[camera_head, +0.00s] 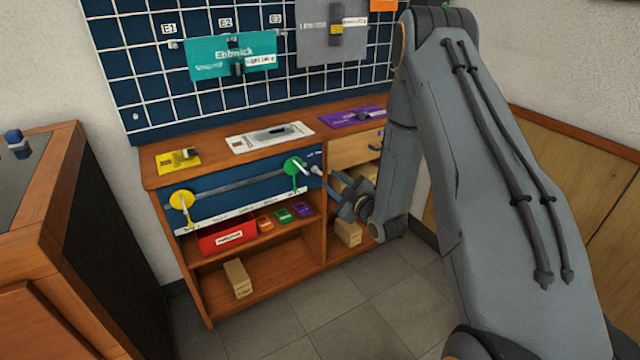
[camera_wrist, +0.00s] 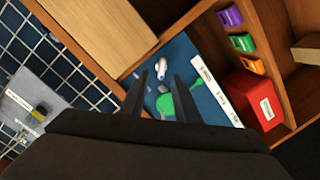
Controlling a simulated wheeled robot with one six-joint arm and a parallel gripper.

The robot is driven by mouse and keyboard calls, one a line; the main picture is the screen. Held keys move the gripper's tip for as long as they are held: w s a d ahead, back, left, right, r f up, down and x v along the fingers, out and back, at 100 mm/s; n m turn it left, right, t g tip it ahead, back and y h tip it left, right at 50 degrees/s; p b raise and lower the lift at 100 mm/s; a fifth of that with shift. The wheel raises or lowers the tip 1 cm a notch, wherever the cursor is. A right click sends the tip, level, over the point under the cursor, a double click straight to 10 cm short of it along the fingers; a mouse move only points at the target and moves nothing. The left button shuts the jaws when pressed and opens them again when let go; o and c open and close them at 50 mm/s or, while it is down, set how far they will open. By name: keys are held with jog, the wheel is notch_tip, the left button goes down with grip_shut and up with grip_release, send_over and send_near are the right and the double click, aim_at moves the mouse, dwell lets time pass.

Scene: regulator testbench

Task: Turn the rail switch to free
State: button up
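A blue panel (camera_head: 240,190) on the bench front carries a grey rail, with a yellow disc (camera_head: 182,201) at its left and a green disc (camera_head: 294,166) near its right end. A small pale lever (camera_head: 316,171), apparently the rail switch, sits right of the green disc. It also shows in the wrist view (camera_wrist: 161,69), just beyond my fingertips. My gripper (camera_head: 333,187) is in front of the panel's right end. In the wrist view its two fingers (camera_wrist: 161,78) are apart with nothing clearly held. The green disc (camera_wrist: 170,104) is partly hidden behind one finger. The switch's setting is unreadable.
A white label strip (camera_wrist: 216,92) runs along the panel's lower edge. Below, a shelf holds a red box (camera_head: 228,236) and small orange, green and purple blocks. A wooden drawer (camera_head: 352,150) is right of the panel. A cabinet (camera_head: 45,250) stands at the left.

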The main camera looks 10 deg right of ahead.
aim_at(319, 173)
jog(key=shift+n+t+y, duration=0.4)
jog(key=shift+t+y, duration=0.1)
jog(key=shift+t, duration=0.1)
jog(key=x, duration=0.2)
jog(key=f+b+x, duration=0.1)
jog(key=x, duration=0.4)
jog(key=shift+w+a+f, duration=0.15)
jog(key=shift+w+f, duration=0.05)
jog(key=shift+w, duration=0.1)
jog(key=shift+c, duration=0.2)
grip_shut()
